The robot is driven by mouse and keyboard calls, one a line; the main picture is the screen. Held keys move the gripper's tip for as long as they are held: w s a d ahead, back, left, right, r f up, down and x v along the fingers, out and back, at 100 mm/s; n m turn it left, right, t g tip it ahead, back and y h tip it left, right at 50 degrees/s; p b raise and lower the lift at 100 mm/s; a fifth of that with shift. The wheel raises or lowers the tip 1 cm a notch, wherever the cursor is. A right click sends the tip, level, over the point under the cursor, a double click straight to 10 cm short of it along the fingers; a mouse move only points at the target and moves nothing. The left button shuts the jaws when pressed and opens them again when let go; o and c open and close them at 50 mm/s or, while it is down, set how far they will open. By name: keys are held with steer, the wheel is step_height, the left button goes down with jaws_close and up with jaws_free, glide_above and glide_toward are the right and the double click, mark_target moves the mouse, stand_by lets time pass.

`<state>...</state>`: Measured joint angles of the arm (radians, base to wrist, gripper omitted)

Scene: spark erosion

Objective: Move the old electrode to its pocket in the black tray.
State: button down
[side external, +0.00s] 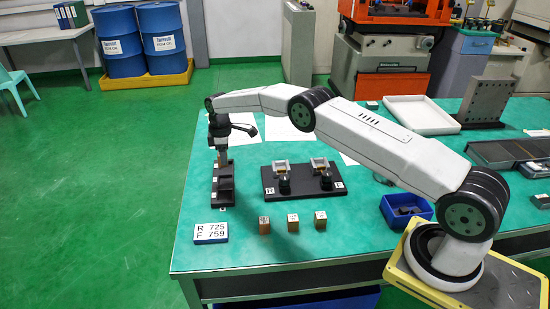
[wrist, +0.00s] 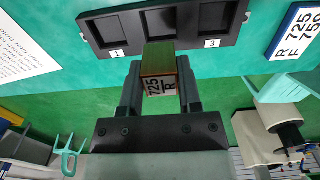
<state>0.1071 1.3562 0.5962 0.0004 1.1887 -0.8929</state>
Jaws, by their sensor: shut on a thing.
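My gripper (wrist: 160,82) is shut on the old electrode (wrist: 160,64), a copper-coloured block whose pale end label reads 725 R. The black tray (wrist: 137,28) lies beyond it in the wrist view. Its pockets look dark and empty, with labels 1 and 3 showing; the electrode overlaps the tray's near edge by the middle pocket and hides any label there. In the side view my gripper (side external: 221,150) points down above the far end of the black tray (side external: 224,190). The electrode is hard to make out there, and I cannot tell its height over the tray.
A blue bin (side external: 406,210) sits farther right. White sheets lie behind.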

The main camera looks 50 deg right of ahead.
steer(key=shift+f, duration=0.1)
steer(key=shift+f, duration=3.25)
steer(key=shift+f, duration=0.3)
steer(key=shift+c, duration=1)
jaws_free()
steer(key=shift+f, duration=0.1)
steer(key=shift+r, duration=0.2)
steer(key=shift+r, duration=3.8)
